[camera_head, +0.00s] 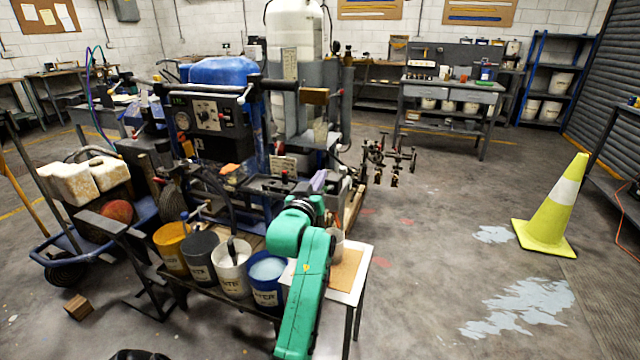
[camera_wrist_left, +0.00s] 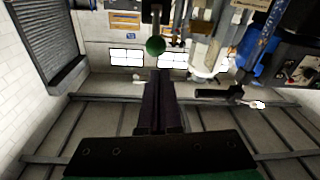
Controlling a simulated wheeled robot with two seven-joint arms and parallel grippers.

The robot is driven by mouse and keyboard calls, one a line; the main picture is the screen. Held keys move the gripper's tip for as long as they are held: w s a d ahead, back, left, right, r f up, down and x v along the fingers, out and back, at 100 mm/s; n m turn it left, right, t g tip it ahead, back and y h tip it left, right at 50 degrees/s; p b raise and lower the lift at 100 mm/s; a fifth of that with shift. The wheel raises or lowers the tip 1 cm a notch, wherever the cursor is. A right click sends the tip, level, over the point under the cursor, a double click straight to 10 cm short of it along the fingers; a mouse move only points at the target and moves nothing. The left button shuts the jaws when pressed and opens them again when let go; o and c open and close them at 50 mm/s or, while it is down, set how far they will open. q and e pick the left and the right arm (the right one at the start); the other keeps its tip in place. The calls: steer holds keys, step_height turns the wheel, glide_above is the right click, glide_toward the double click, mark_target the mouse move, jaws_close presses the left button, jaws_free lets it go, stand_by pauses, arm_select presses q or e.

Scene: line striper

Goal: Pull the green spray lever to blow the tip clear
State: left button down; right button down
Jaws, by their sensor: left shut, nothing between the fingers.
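A round green knob (camera_wrist_left: 155,46) on a dark stem shows at the top middle of the left wrist view; it looks like the end of the spray lever. I cannot make it out in the head view. My left gripper (camera_wrist_left: 160,88) has its dark fingers together with nothing between them. The fingertips lie just below the knob in the picture, apart from it. In the head view my green left arm reaches to the front of the line striper (camera_head: 215,120), and its fingers are hidden there. My right gripper is not in view.
Paint buckets, yellow (camera_head: 172,247), grey (camera_head: 201,256), white (camera_head: 232,268) and blue (camera_head: 267,280), stand close left of my arm. A small table (camera_head: 355,290) is beside it. A yellow cone (camera_head: 552,210) stands right. The floor between is open, with paint patches.

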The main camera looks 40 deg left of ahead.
arm_select(q)
steer(key=shift+s+d+f, duration=0.15)
steer(key=shift+f, duration=0.3)
steer(key=shift+s+d+f, duration=0.15)
steer(key=shift+f, duration=0.25)
